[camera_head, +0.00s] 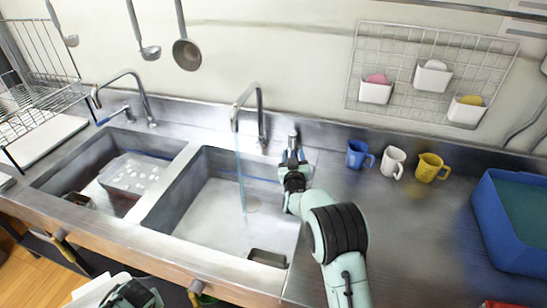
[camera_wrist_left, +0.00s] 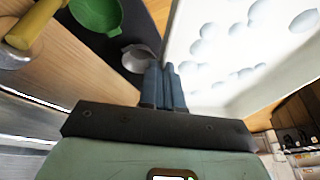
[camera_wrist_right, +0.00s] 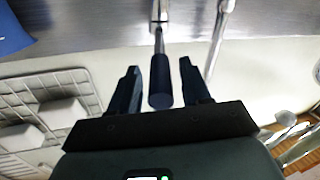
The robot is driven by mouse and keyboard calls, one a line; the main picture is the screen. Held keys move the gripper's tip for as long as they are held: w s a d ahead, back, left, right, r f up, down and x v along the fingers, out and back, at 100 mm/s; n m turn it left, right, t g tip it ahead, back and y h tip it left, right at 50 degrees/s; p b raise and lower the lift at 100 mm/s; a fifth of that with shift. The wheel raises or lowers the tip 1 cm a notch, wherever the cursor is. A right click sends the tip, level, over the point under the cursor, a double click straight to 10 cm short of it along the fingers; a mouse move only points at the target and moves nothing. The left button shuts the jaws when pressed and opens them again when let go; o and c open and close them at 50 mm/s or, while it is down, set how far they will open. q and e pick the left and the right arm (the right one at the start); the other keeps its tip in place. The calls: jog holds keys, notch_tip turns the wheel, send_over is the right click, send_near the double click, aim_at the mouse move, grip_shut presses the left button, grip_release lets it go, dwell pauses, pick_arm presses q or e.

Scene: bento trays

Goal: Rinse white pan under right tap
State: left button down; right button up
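The white pan (camera_wrist_left: 185,75) fills the upper right of the left wrist view, with several pale bluish spots on its inside. Part of it also shows at the bottom left of the head view (camera_head: 92,291). My left gripper (camera_wrist_left: 165,80) has its fingers close together on the pan's edge. The right tap (camera_head: 262,115) stands behind the right sink (camera_head: 180,190), and a thin blue stream runs from it into that sink. My right gripper (camera_head: 292,160) is at the tap's handle (camera_wrist_right: 160,82). Its fingers are apart, with the dark handle between them and a gap on each side.
The left sink (camera_head: 60,180) holds a translucent tray (camera_head: 140,172) with white spots. Blue, white and yellow mugs (camera_head: 357,153) and a blue crate (camera_head: 490,215) stand on the right counter. Ladles (camera_head: 187,53) hang above. A green bowl (camera_wrist_left: 97,14) shows in the left wrist view.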

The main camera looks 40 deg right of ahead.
jog(key=shift+f, duration=0.1)
jog(key=shift+s+a, duration=0.35)
jog(key=shift+a, duration=0.05)
jog(key=v, duration=0.6)
jog(key=shift+s+b, duration=0.25)
jog(key=shift+b, duration=0.15)
jog(key=shift+a, duration=0.1)
